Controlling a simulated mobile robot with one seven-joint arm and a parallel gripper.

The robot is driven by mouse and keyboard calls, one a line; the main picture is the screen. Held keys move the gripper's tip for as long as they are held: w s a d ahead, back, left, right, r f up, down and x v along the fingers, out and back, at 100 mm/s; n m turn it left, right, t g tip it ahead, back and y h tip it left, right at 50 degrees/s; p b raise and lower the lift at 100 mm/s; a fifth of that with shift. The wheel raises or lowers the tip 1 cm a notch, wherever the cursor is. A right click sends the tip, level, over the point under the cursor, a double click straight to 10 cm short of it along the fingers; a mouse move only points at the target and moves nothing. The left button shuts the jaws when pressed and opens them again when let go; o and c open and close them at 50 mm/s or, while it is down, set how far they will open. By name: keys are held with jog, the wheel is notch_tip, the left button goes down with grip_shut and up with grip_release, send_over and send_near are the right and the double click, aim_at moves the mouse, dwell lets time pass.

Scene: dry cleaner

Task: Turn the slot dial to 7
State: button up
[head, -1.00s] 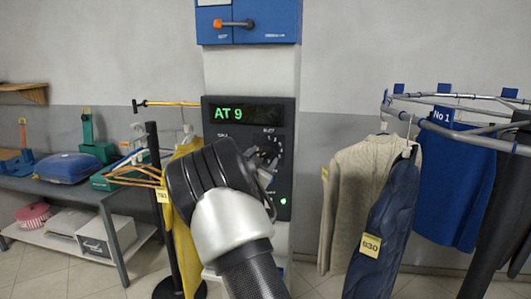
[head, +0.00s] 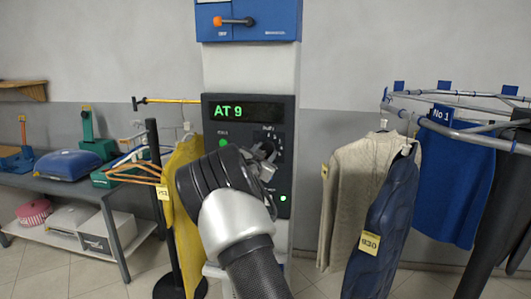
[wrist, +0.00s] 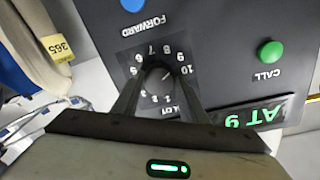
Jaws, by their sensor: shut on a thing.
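The slot dial (wrist: 156,88) is a dark round knob on a dark panel, ringed by white numbers that read upside down in the wrist view. In the head view my gripper (head: 265,158) reaches the panel and hides most of the dial. The display (head: 243,112) above reads AT 9 in green.
A green CALL button (wrist: 270,52) and a blue FORWARD button (wrist: 132,4) flank the dial. A yellow garment (head: 184,175) hangs close left of the panel. A rail with garments (head: 355,185) stands to the right, with a gap between.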

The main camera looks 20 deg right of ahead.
jog(key=shift+n, duration=0.3)
jog(key=n, duration=0.5)
jog(key=shift+f, duration=0.15)
jog(key=n+t, duration=0.1)
jog(key=n, duration=0.5)
jog(key=shift+s+d+b, duration=0.1)
jog(key=shift+b, duration=0.25)
jog(key=shift+n, duration=0.5)
jog(key=o, duration=1)
jog(key=shift+o, duration=0.2)
jog(key=b+v, duration=0.2)
jog(key=v, duration=1.5)
jog(key=shift+s, duration=0.25)
